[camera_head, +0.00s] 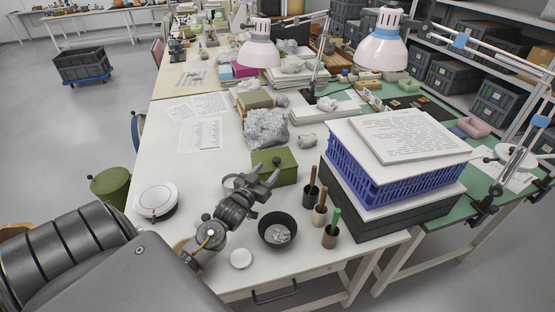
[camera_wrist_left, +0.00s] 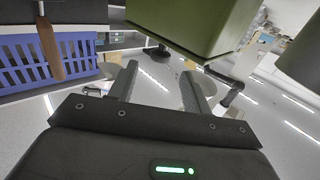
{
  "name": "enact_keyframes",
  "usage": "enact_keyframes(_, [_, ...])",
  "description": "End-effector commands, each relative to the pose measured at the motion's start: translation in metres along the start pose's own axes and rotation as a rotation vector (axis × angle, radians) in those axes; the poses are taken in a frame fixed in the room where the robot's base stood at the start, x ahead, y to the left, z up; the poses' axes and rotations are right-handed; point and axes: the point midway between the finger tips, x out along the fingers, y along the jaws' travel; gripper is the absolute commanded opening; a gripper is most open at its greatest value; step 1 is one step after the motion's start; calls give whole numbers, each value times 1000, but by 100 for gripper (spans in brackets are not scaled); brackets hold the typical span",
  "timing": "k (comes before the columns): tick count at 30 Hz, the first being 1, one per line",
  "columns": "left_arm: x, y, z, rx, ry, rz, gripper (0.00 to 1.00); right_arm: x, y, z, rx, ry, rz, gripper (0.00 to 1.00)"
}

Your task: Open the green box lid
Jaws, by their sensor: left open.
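The green box (camera_head: 287,174) stands on the white table in front of the grey wrapped lump, and its top looks closed. In the left wrist view a large green block, which looks like the box (camera_wrist_left: 190,22), fills the top of the picture beyond the fingers. My left gripper (camera_head: 269,176) is at the front left of the box and partly covers it. In the wrist view the left gripper (camera_wrist_left: 160,78) has its fingers apart with nothing between them. I cannot tell whether a finger touches the lid. My right gripper is out of view.
A black bowl (camera_head: 277,229), several tool cups (camera_head: 320,213) and a white round lid (camera_head: 241,258) stand near the front edge. A blue crate (camera_head: 390,178) is at the right. A white round device (camera_head: 155,200) is at the left. Papers lie on clear table behind.

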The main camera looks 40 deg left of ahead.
Motion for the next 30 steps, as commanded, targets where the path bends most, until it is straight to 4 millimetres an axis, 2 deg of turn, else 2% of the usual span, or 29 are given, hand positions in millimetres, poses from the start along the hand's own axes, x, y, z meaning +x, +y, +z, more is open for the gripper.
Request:
enact_keyframes(1, [11,0,-2,0,2,0,49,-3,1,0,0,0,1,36])
enact_keyframes(6, [42,0,-2,0,2,1,49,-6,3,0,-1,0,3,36])
enact_keyframes(12, [65,0,-1,0,1,1,49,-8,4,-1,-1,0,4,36])
enact_keyframes(24, [71,0,0,0,1,1,49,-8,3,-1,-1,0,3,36])
enact_keyframes(30, [71,0,0,0,1,1,23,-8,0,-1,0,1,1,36])
